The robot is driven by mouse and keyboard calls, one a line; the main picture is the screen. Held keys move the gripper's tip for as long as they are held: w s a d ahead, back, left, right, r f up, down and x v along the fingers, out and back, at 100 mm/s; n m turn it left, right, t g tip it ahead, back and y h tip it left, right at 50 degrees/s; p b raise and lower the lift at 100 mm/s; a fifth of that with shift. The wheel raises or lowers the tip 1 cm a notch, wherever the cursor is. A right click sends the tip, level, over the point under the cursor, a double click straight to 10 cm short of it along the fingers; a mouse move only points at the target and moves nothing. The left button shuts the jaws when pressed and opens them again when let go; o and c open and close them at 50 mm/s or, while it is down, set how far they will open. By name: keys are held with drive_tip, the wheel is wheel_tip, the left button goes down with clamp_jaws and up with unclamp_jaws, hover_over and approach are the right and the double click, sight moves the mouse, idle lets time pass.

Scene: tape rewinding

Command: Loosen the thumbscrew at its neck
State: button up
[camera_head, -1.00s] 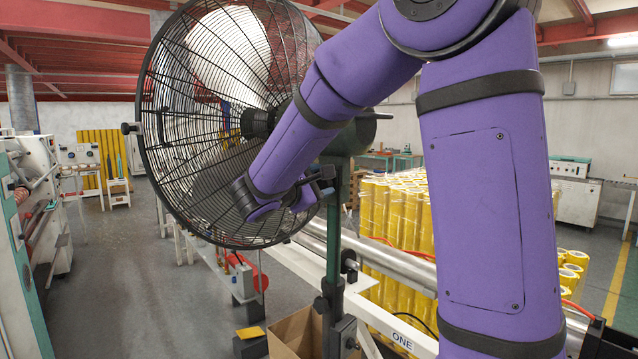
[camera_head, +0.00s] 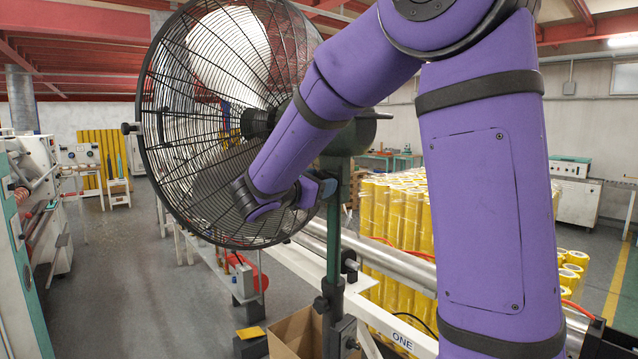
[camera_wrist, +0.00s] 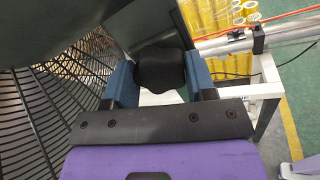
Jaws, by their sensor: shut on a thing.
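The large black caged fan (camera_head: 215,120) stands on a dark green post (camera_head: 335,235), with its grille facing left in the head view. My gripper (camera_wrist: 161,80) is at the fan's neck, just below the motor. In the wrist view its two blue fingers sit on either side of a black rounded thumbscrew knob (camera_wrist: 160,66) and are shut on it. The fan's grille (camera_wrist: 50,120) fills the left of the wrist view. In the head view my purple arm hides part of the fan, and the thumbscrew is hidden behind my gripper.
A white frame marked ONE (camera_head: 402,341) with a steel roller runs behind the post. Yellow rolls (camera_head: 395,220) stand behind it. A cardboard box (camera_head: 295,335) lies low by the post's foot. A machine (camera_head: 35,205) stands at the left, with open floor between.

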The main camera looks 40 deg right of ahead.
drive_tip(key=n, duration=1.2)
drive_tip(key=shift+n, duration=0.3)
idle(0.4)
drive_tip(key=o, duration=0.9)
drive_tip(key=shift+o, duration=0.2)
drive_tip(key=shift+a, duration=0.15)
drive_tip(key=v, duration=1)
drive_tip(key=shift+a, duration=0.25)
